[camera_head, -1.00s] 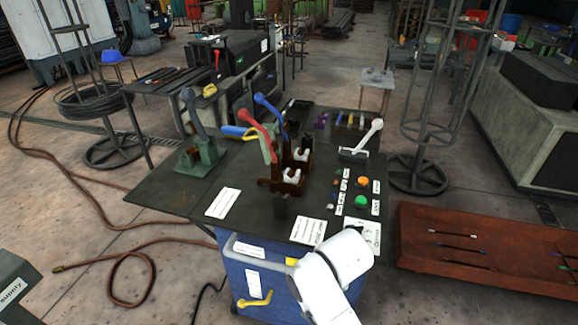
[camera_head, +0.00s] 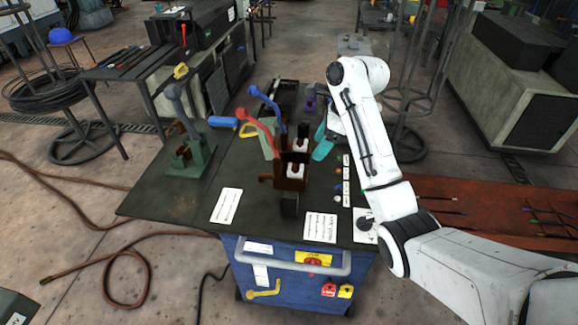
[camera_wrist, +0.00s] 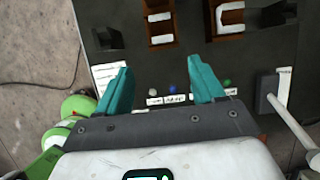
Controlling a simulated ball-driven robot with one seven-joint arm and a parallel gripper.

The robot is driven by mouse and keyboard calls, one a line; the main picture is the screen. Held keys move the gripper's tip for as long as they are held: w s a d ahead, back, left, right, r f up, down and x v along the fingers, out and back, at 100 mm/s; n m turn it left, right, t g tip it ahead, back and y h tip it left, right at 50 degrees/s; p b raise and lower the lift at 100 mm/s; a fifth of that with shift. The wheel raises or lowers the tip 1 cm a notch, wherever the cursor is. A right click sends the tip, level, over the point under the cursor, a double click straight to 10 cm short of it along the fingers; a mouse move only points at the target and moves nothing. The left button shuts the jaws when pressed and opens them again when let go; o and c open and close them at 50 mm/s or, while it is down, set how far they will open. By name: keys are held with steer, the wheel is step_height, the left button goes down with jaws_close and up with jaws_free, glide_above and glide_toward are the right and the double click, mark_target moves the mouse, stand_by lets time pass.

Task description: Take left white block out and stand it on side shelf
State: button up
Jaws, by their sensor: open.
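Two white blocks sit in brown upright holders on the dark table. In the head view the near block (camera_head: 295,171) is in front and the far block (camera_head: 300,146) just behind it. In the wrist view the left block (camera_wrist: 158,17) and the right block (camera_wrist: 232,13) show in their brown holders at the top edge, ahead of my fingers. My gripper (camera_wrist: 160,88) has teal fingers spread apart with nothing between them. In the head view a teal finger (camera_head: 322,148) is just right of the holders, apart from both blocks. I cannot make out a side shelf for certain.
Red (camera_head: 257,127) and blue (camera_head: 268,104) levers rise left of the holders. A green lever stand (camera_head: 193,155) is farther left. Buttons and labels lie right of the holders. A blue cabinet (camera_head: 290,272) is under the table's front. The table's left front is mostly clear.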

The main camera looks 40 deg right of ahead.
mark_target(302, 168)
steer(key=x, duration=1)
steer(key=shift+w+f, duration=0.2)
steer(key=shift+w, duration=0.2)
steer(key=shift+c, duration=0.4)
jaws_close()
